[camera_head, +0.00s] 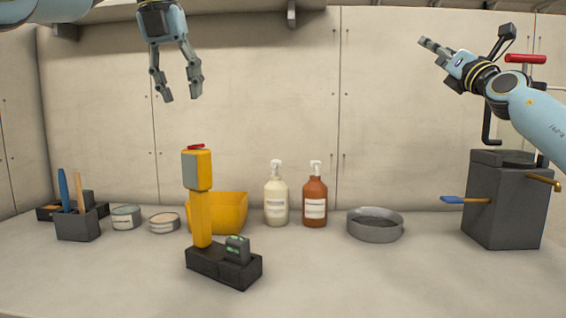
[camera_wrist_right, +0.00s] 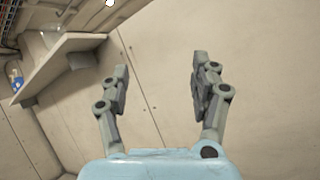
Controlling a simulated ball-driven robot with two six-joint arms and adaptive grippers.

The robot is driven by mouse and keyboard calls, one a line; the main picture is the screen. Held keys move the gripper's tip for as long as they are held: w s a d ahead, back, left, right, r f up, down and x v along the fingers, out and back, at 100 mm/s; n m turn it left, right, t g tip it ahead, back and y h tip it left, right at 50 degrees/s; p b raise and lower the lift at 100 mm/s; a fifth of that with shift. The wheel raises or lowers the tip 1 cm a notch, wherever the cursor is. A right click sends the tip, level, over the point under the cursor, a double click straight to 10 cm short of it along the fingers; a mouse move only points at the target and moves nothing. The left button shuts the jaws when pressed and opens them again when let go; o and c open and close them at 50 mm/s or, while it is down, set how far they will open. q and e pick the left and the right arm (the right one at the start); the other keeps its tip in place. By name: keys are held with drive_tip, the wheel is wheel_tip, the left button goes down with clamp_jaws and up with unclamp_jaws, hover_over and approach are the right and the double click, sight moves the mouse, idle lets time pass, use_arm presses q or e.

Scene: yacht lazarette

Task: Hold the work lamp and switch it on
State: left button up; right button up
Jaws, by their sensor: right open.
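The work lamp (camera_head: 200,205) is yellow with a grey face and a red part on top. It stands upright in a dark base (camera_head: 222,266) on the counter, left of the middle in the head view. My left gripper (camera_head: 180,97) is open and empty, high above and slightly left of the lamp, with its fingers pointing down. My right gripper (camera_head: 432,53) is raised at the upper right in the head view, far from the lamp. In the right wrist view its fingers (camera_wrist_right: 160,80) are apart with only wall between them.
A yellow bowl (camera_head: 232,212) stands close behind the lamp. Two pump bottles, cream (camera_head: 276,204) and brown (camera_head: 315,203), and a grey round dish (camera_head: 375,226) stand to the right. A dark grey box (camera_head: 505,205) is at far right, below my right arm. The counter's front middle is clear.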

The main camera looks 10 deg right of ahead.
drive_tip(key=w+a+f+n+g+y, duration=0.2)
drive_tip(key=w+a+f+n+y, duration=0.1)
drive_tip(key=a+f, duration=0.55)
drive_tip(key=n+g+y, duration=1)
drive_tip(key=n+y, duration=0.1)
approach(193, 176)
drive_tip(key=w, duration=0.3)
drive_tip(key=x, duration=1)
drive_tip(key=shift+a+f, duration=0.2)
drive_tip(key=shift+f, duration=0.15)
clamp_jaws()
